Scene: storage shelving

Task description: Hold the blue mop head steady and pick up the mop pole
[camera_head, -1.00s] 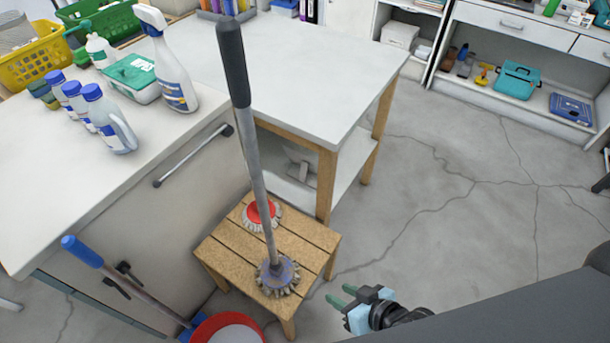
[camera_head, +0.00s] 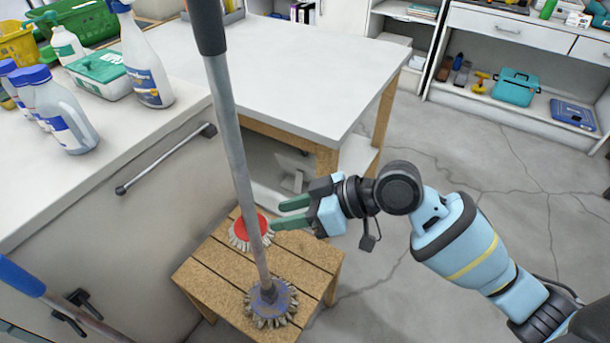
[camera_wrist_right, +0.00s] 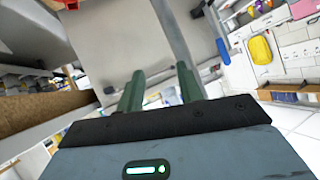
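The mop pole (camera_head: 236,165), a grey shaft with a dark grip at its top, stands nearly upright, leaning slightly left. Its lower end meets the blue mop head (camera_head: 270,296), which has a grey fringe and rests on the wooden stool (camera_head: 205,275). A red mop head (camera_head: 240,231) lies behind it on the stool. My right gripper (camera_head: 278,214) is open and empty just right of the pole, above the stool, its green fingers pointing left. The right wrist view shows the fingers (camera_wrist_right: 158,88) apart with nothing clearly between them. My left gripper is not in view.
A counter (camera_head: 130,145) with bottles and a spray bottle stands at the left, with a bar handle (camera_head: 165,160) on its side. A white-topped table (camera_head: 290,85) is behind the pole. Another blue-ended pole (camera_head: 22,276) is at lower left. Floor at the right is clear.

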